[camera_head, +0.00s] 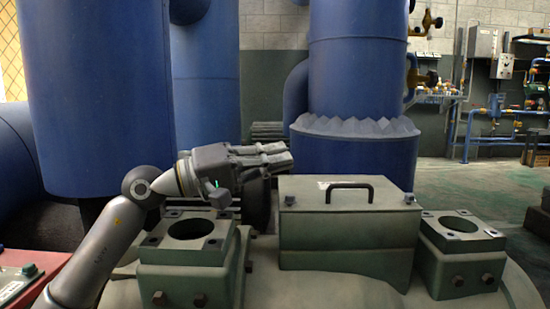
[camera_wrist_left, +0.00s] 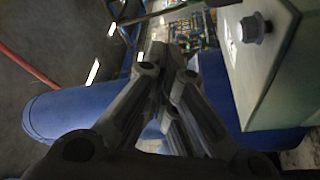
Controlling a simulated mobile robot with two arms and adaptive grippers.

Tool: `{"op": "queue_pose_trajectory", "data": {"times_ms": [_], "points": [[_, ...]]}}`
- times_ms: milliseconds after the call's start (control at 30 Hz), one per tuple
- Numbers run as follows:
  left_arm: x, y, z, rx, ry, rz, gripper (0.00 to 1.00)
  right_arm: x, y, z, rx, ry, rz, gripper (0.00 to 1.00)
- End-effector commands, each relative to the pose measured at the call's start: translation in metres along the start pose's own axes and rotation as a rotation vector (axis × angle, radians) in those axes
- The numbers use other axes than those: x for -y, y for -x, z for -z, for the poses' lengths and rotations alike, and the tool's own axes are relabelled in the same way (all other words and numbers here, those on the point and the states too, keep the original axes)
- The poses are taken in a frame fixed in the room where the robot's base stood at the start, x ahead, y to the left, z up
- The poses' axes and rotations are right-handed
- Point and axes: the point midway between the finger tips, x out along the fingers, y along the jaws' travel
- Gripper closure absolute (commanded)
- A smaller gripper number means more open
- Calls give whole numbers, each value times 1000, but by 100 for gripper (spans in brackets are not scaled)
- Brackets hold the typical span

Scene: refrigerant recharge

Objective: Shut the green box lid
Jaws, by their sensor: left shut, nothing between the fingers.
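The green box (camera_head: 345,240) stands on the green machine, right of the middle in the head view. Its lid (camera_head: 350,193) lies flat on top and looks shut, with a black handle (camera_head: 349,187) on it. My left gripper (camera_head: 290,158) is shut and empty. It is just left of the box, near the lid's back left corner and a little above it. In the left wrist view the shut fingers (camera_wrist_left: 157,55) point away, and a pale green wall with a bolt (camera_wrist_left: 252,28), likely the box's, is close on the right. My right gripper is not in view.
Green flanged ports stand on each side of the box, one at the left (camera_head: 190,240) below my left arm and one at the right (camera_head: 462,235). Large blue tanks (camera_head: 355,100) rise behind. A red box (camera_head: 30,275) is at the lower left. Open floor lies at the right.

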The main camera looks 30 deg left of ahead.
Motion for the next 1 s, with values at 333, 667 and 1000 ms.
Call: {"op": "queue_pose_trajectory", "data": {"times_ms": [333,667,1000], "points": [[1,8,0,-1,2,2,100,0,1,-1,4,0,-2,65],[2,52,0,-1,2,3,100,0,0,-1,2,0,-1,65],[1,96,0,0,3,1,100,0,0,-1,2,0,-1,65]]}}
